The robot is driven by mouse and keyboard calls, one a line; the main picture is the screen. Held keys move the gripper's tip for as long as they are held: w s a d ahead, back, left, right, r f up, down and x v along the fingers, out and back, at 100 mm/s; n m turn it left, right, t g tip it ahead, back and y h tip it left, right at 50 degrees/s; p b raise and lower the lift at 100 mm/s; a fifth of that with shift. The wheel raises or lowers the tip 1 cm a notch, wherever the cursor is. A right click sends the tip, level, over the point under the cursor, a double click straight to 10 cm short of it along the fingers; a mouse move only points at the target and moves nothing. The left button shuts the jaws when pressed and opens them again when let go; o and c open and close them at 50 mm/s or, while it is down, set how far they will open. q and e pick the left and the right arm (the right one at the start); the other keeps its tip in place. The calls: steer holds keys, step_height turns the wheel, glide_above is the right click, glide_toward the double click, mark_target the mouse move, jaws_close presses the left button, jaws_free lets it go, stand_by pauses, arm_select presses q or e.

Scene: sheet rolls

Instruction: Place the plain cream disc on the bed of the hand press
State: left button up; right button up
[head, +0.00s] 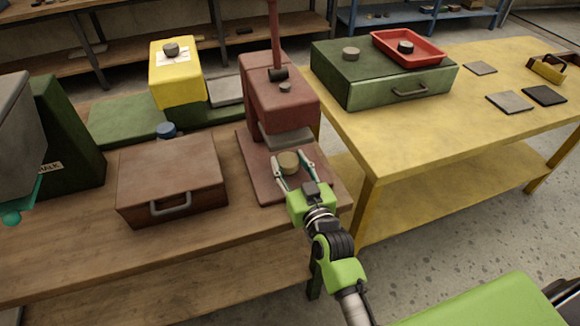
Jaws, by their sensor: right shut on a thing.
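The red hand press (272,85) stands on the wooden bench in the middle of the head view. Its flat bed (262,180) reaches forward below the grey pressing plate. My right gripper (290,165) is shut on the plain cream disc (289,161), a short tan cylinder, with a finger on each side. The disc is over the front part of the bed, just in front of the plate. I cannot tell whether its underside touches the bed. My left gripper is not in view.
A brown case (172,175) stands left of the press, with a blue piece (166,130) behind it. A yellow block (178,85) carries a grey disc (171,49). A green case (380,85) on the yellow table (400,140) carries another disc (351,54) and a red tray (430,58).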

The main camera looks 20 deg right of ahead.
steer(key=shift+f, duration=0.7)
steer(key=o, duration=1.2)
steer(key=shift+f, duration=0.15)
steer(key=shift+s, duration=0.25)
steer(key=s, duration=0.7)
steer(key=s+r, duration=0.1)
steer(key=s, duration=0.3)
steer(key=shift+s+d+b, duration=0.25)
steer(key=shift+b, duration=0.1)
steer(key=shift+s+f, duration=0.1)
